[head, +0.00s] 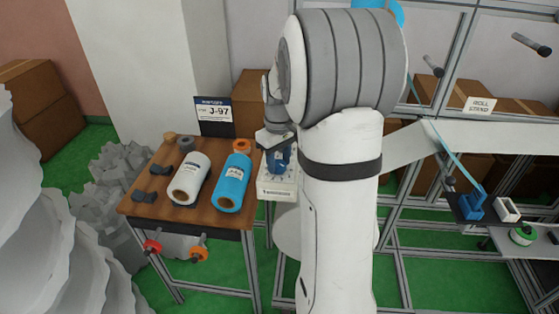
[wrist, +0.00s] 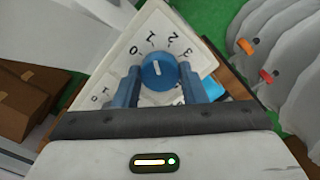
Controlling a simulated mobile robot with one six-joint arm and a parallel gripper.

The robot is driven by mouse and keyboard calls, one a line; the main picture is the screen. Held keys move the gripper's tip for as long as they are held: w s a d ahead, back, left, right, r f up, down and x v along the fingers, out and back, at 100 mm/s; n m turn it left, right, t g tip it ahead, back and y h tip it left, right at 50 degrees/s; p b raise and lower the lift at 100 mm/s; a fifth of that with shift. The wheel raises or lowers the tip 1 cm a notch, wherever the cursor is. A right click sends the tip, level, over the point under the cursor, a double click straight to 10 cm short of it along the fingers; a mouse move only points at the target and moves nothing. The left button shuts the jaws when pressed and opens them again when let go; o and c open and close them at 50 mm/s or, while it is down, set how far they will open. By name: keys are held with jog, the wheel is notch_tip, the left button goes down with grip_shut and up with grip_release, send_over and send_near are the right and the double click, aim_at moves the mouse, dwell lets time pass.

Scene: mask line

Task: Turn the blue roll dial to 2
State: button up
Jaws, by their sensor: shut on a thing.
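The blue roll dial (wrist: 159,72) is a round knob on a white panel (wrist: 143,32), with the numbers 0, 1, 2 and 3 in an arc around its far side. Its short white mark points up and slightly left in the wrist view, nearest the 1. My gripper (wrist: 158,80) is shut on the dial, one blue finger on each side. Part of a second number scale shows at the lower left, its dial hidden behind a finger. In the head view my gripper (head: 279,158) is above the white dial panel (head: 278,190), and the dial itself cannot be made out.
A wooden table (head: 150,205) left of the panel holds a white roll (head: 189,180) and a blue roll (head: 232,184). A metal-framed rack (head: 480,140) stands at right.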

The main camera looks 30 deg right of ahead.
aim_at(279, 164)
jog(key=m, duration=0.3)
jog(key=shift+m, duration=2.1)
jog(key=o, duration=1)
jog(key=shift+r, duration=0.1)
notch_tip(279, 164, up, 8)
jog(key=shift+f+b, duration=0.2)
jog(key=shift+b, duration=0.25)
